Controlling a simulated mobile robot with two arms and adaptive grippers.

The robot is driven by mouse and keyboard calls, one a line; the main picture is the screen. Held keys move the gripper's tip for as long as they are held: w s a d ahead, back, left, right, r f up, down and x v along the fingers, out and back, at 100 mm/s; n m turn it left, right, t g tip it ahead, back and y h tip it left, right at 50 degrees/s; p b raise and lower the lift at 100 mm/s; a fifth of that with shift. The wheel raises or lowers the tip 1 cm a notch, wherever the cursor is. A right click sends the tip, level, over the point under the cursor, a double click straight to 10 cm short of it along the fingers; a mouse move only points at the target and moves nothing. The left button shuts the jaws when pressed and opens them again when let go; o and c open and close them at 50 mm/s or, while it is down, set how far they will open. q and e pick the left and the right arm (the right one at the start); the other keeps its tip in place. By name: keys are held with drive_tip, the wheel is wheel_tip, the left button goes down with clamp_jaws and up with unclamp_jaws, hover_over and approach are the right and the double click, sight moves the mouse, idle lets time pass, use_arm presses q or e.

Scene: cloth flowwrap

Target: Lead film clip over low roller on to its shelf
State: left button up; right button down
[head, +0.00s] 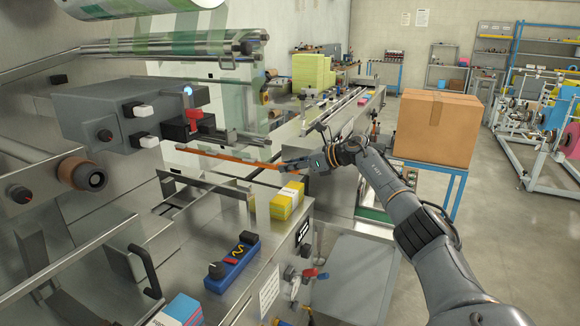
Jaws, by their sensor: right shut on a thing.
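The film clip (228,157) is a long, thin orange bar, held roughly level in front of the machine. My right gripper (284,164) is shut on its right end, with the arm reaching in from the lower right. Pale, see-through film with green bands (243,95) hangs behind the clip; I cannot tell exactly where it joins it. Thin steel bars (218,177) run below the clip. I cannot tell for certain which is the low roller, or make out its shelf. My left gripper is not in view.
Above are shiny rollers (170,46) and a film roll (160,6). A grey box with knobs (125,112) juts out at left. Yellow packs (287,201) and a blue tray (232,264) sit on the steel deck. A cardboard carton (436,128) stands right, beyond my arm.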

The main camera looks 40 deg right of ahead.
drive_tip(key=shift+w+a, duration=0.3)
drive_tip(key=shift+w, duration=0.25)
drive_tip(key=shift+w+a, duration=0.25)
drive_tip(key=shift+w, duration=0.3)
drive_tip(key=s+a+f+p, duration=0.1)
drive_tip(key=s+a+p, duration=0.1)
drive_tip(key=a, duration=0.5)
drive_tip(key=shift+s+a+f+p, duration=0.15)
drive_tip(key=shift+s+a+p, duration=0.2)
drive_tip(key=shift+s, duration=0.45)
drive_tip(key=shift+d+f, duration=0.1)
drive_tip(key=shift+f+b, duration=1.35)
drive_tip(key=shift+f, duration=0.15)
drive_tip(key=shift+f+b, duration=0.7)
drive_tip(key=shift+f, duration=0.15)
